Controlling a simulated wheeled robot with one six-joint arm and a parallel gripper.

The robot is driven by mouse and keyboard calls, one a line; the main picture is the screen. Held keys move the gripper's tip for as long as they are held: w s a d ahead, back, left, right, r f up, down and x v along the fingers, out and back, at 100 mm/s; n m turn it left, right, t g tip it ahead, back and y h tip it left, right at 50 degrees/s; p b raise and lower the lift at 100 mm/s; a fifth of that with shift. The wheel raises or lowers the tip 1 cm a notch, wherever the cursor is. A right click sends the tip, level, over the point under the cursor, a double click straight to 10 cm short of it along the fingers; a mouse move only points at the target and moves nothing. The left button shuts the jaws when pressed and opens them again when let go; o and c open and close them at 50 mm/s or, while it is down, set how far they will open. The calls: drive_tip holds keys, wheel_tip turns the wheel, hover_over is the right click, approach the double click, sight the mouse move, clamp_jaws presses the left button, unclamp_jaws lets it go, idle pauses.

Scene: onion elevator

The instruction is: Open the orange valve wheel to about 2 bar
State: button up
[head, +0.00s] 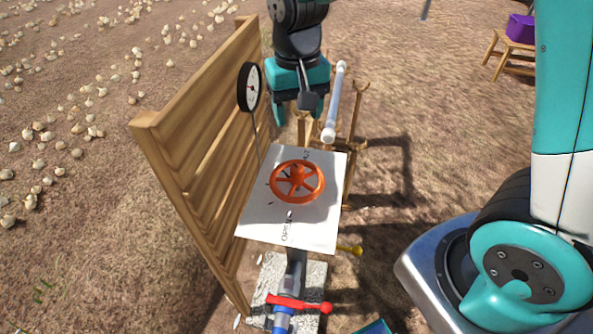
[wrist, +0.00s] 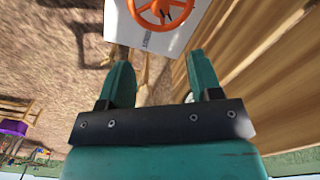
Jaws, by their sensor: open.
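The orange valve wheel (head: 297,182) lies flat over a white plate (head: 318,226) marked with "OPEN" lettering. In the wrist view the wheel (wrist: 158,8) shows at the top edge, partly cut off, beyond the fingertips. A round gauge (head: 250,87) with a white face and black rim stands on a thin stem left of the wheel; its reading is too small to tell. My gripper (head: 297,118) is above and behind the wheel, apart from it. In the wrist view its two teal fingers (wrist: 157,75) are spread with nothing between them.
A slatted wooden fence (head: 195,130) stands close on the left of the plate. A white bar (head: 335,100) on a wooden stand is right of my gripper. A red-handled valve (head: 290,303) is below the plate. A purple crate (head: 521,28) sits on a far stool.

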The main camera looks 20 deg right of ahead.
sight(297, 167)
wheel_tip(297, 167, down, 16)
drive_tip(key=shift+s+f+p, duration=0.1)
drive_tip(key=shift+f+p, duration=0.05)
drive_tip(key=shift+p, duration=0.3)
drive_tip(key=c, duration=0.9)
drive_tip(key=shift+c, duration=0.2)
